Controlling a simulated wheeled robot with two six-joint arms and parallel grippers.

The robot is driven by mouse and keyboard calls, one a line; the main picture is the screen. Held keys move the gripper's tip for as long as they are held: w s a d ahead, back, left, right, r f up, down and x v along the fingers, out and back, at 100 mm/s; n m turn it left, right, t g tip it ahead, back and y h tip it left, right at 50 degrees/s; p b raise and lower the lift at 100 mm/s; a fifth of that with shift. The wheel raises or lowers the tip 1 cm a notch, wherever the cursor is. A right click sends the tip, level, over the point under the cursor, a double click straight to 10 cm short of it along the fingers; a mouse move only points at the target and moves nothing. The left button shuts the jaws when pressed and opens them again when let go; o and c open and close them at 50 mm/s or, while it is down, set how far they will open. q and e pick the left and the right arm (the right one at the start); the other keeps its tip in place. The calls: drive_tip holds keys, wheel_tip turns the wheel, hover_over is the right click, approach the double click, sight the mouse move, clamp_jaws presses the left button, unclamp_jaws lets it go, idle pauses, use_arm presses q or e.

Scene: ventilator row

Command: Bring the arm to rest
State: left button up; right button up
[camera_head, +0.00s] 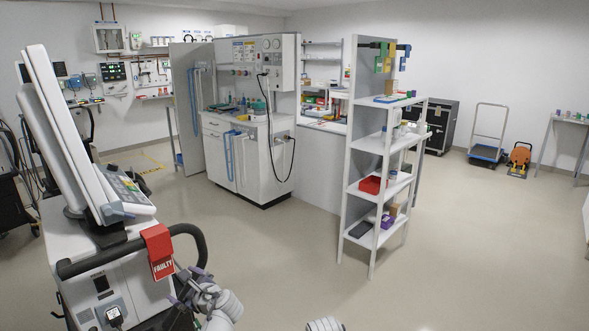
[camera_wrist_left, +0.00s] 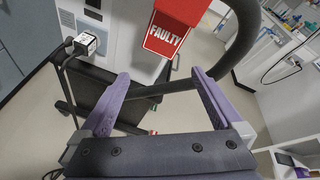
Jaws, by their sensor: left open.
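My left gripper (camera_head: 186,284) is at the lower left of the head view, just below and right of a red tag (camera_head: 159,251) marked FAULTY. The tag hangs over the dark handle bar (camera_head: 100,259) of a white ventilator (camera_head: 60,222). In the left wrist view my left gripper (camera_wrist_left: 158,73) has its two purple fingers spread, with nothing between them. There the tag (camera_wrist_left: 168,30) hangs beyond the fingertips, apart from them. My right gripper is out of view.
A white shelf rack (camera_head: 352,190) with bins stands right of centre. A workstation cabinet (camera_head: 250,160) is behind. A hand truck (camera_head: 488,140) and an orange item (camera_head: 519,157) are at the far right. The floor in front is clear.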

use_arm(q)
drive_tip(key=s+d+r+n+g+h+p, duration=0.2)
drive_tip(key=s+d+n+g+h+p, duration=0.2)
drive_tip(key=s+d+n+p, duration=0.4)
drive_tip(key=s+d+r+n+g+h+p, duration=0.2)
drive_tip(key=s+d+n+g+h+p, duration=0.3)
drive_tip(key=d, duration=1.4)
drive_tip(key=s+n+p, duration=0.3)
drive_tip(key=s, duration=0.3)
drive_tip(key=shift+s+r+n+h, duration=0.15)
drive_tip(key=shift+s+n+h, duration=0.15)
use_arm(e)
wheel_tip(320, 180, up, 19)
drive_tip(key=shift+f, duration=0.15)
